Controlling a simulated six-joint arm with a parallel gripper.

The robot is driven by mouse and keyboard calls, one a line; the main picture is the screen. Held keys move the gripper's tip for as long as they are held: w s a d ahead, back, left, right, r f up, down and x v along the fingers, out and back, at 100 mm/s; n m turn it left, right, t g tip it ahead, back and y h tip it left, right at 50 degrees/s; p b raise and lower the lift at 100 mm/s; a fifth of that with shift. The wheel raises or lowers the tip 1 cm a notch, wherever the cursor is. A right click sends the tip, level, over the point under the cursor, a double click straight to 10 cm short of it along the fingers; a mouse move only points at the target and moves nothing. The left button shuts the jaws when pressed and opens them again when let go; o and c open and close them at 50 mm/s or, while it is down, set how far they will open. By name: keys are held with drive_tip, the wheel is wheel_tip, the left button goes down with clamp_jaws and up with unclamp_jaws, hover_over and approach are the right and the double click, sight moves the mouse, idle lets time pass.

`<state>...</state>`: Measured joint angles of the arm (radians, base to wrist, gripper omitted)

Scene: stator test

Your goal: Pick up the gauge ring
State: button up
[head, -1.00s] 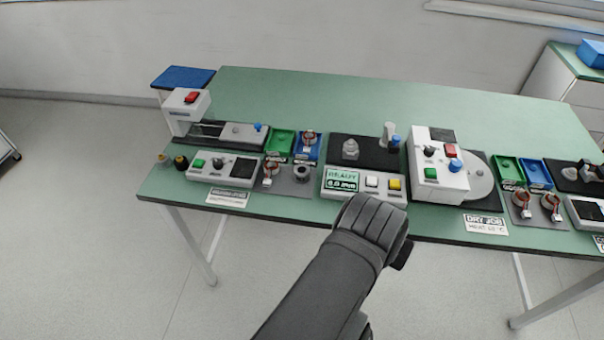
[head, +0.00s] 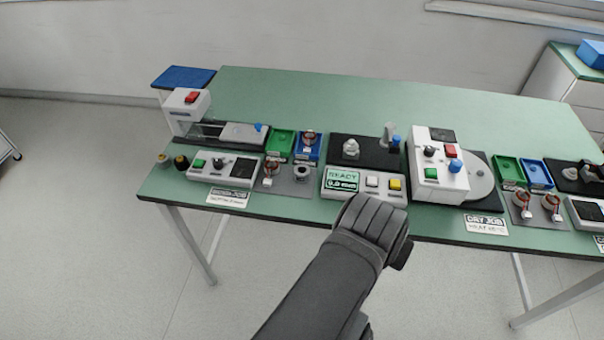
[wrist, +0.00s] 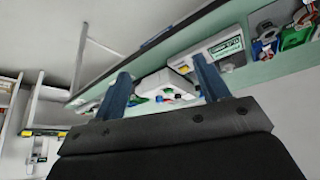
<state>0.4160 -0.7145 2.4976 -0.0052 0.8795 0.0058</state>
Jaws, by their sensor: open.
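No part is clearly marked as the gauge ring. A small grey ring-shaped part (head: 302,173) stands on the grey mat at the left of the bench. A small black-and-yellow round part (head: 181,162) and a smaller yellowish one (head: 162,159) stand at the bench's left end. I cannot tell which is the gauge ring. My gripper (head: 374,222) is at the bench's front edge, before the READY panel, right of and apart from these parts. Its fingers are hidden in the head view. In the wrist view my gripper (wrist: 160,64) has two blue fingers wide apart, with nothing between them.
The green bench (head: 310,90) is clear along its back. A white press (head: 189,112) stands at the left, a READY panel (head: 362,184) in the middle, and a white machine with a round disc (head: 478,182) to the right. Green (head: 280,143) and blue (head: 308,157) trays sit between.

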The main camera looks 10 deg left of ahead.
drive_tip(key=w+d+r+n+g+h, duration=0.1)
drive_tip(key=w+d+r+n+g, duration=0.15)
drive_tip(key=d, duration=0.35)
drive_tip(key=w+d+r+n+g+h, duration=0.1)
drive_tip(key=w+d+r+n, duration=0.2)
drive_tip(key=d+r+n, duration=0.15)
drive_tip(key=n+g+y, duration=0.2)
drive_tip(key=n+y, duration=0.2)
drive_tip(key=n, duration=1.4)
hover_over(302, 167)
drive_tip(key=s, duration=0.2)
wheel_tip(302, 167, down, 18)
drive_tip(key=shift+t, duration=0.25)
drive_tip(key=shift+w+d+f, duration=0.1)
drive_tip(key=shift+w+f, duration=0.05)
drive_tip(key=shift+f, duration=1.45)
drive_tip(key=shift+w+d+f, duration=0.1)
drive_tip(key=shift+w+f, duration=0.05)
drive_tip(key=shift+f, duration=1.4)
